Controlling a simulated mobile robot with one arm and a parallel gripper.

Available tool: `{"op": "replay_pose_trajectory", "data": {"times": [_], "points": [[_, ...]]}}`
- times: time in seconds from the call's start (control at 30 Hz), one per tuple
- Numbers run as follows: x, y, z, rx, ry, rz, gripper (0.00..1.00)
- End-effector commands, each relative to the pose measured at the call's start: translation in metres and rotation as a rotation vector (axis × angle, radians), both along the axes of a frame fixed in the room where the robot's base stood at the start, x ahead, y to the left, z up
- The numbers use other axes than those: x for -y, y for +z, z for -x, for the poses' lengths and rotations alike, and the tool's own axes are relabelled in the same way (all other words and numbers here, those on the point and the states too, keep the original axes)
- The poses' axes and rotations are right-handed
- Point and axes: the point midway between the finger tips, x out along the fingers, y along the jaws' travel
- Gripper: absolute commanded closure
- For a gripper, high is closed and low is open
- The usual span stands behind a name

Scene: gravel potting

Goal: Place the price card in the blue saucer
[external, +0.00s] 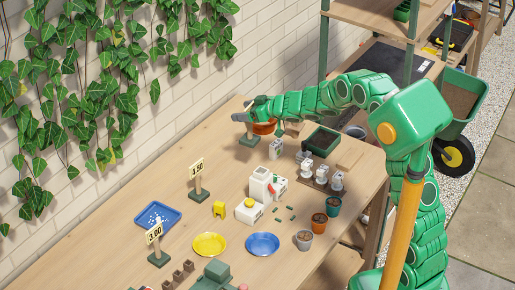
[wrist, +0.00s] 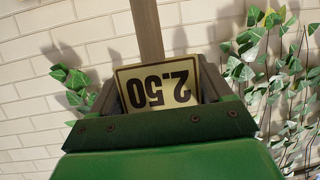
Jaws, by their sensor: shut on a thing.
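The price card (wrist: 160,88), cream with "2.50" on it, shows upside down between the fingers in the wrist view. My gripper (wrist: 160,82) is shut on it, and a wooden post (wrist: 148,30) runs from behind the card. In the external view my gripper (external: 250,113) is at the far end of the table, just above a green stand base (external: 249,140); the card is mostly hidden there. I cannot tell whether the card is free of the post. The blue saucer (external: 262,244) lies empty near the table's front, far from my gripper.
A yellow saucer (external: 208,245) lies left of the blue one. Stands with cards "4.50" (external: 196,167) and "3.00" (external: 153,234) and a blue tray (external: 157,215) are left. White containers (external: 250,211), small pots (external: 319,222) and a green tray (external: 321,140) stand between and right.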

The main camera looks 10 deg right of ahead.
Motion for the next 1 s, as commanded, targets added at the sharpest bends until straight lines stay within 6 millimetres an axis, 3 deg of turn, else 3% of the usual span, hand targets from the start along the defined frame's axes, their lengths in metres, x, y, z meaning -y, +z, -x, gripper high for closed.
{"op": "replay_pose_trajectory", "data": {"times": [0.03, 0.27, 0.47, 0.73, 1.0], "points": [[0.000, 0.009, 0.001, 0.003, 0.002, 0.000, 0.81], [-0.022, 0.015, 0.035, 0.002, 0.121, 0.003, 0.81], [-0.044, 0.022, 0.080, 0.000, 0.269, 0.003, 0.81], [-0.068, 0.025, 0.181, -0.001, 0.563, 0.004, 0.81], [-0.062, 0.015, 0.286, -0.003, 0.837, 0.003, 0.81]]}}
